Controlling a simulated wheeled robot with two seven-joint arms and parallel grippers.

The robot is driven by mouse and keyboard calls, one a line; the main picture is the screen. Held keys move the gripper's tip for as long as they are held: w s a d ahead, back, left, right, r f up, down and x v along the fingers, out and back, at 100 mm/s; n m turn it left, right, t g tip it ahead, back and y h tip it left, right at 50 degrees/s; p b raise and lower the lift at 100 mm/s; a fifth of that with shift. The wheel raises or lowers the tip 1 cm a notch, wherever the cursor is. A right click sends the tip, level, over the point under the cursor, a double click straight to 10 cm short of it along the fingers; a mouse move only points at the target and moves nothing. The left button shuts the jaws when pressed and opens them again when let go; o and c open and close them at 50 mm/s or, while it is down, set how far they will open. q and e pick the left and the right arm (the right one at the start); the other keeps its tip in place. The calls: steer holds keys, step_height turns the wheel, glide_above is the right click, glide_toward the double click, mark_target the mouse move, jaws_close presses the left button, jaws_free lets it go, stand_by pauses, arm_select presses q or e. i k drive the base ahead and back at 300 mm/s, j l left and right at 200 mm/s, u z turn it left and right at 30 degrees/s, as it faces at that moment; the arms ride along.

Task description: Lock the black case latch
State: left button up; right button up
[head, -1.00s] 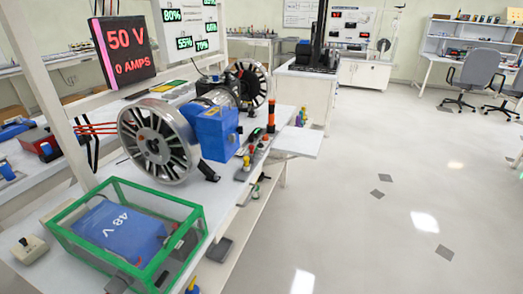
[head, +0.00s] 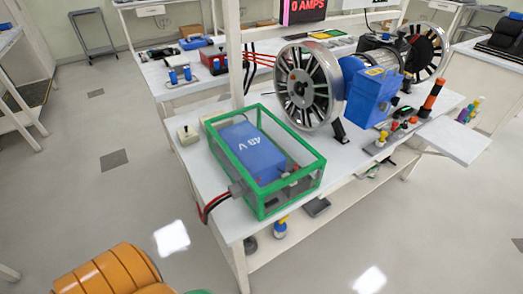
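A clear box with a green frame (head: 217,147) stands on the near end of the white bench, holding a blue 48 V battery (head: 252,152). A dark connector with red and black cables (head: 216,203) sits at the box's near left corner. A black case-like object (head: 502,34) lies on a white cabinet at the upper right, partly cut off by the frame. I cannot make out a black latch on either one. Neither of my grippers shows in the head view.
The white bench (head: 205,180) carries a spoked wheel (head: 309,85), a blue motor housing (head: 372,97) and several small coloured parts. A beige switch box (head: 187,134) stands left of the green box. A white post (head: 234,55) rises behind it. The left floor is mostly clear.

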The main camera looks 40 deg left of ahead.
mark_target(272, 201)
steer(key=j+u, duration=0.15)
steer(key=u, duration=0.25)
steer(key=i+u, duration=0.1)
steer(key=u, duration=0.35)
steer(key=j, duration=0.05)
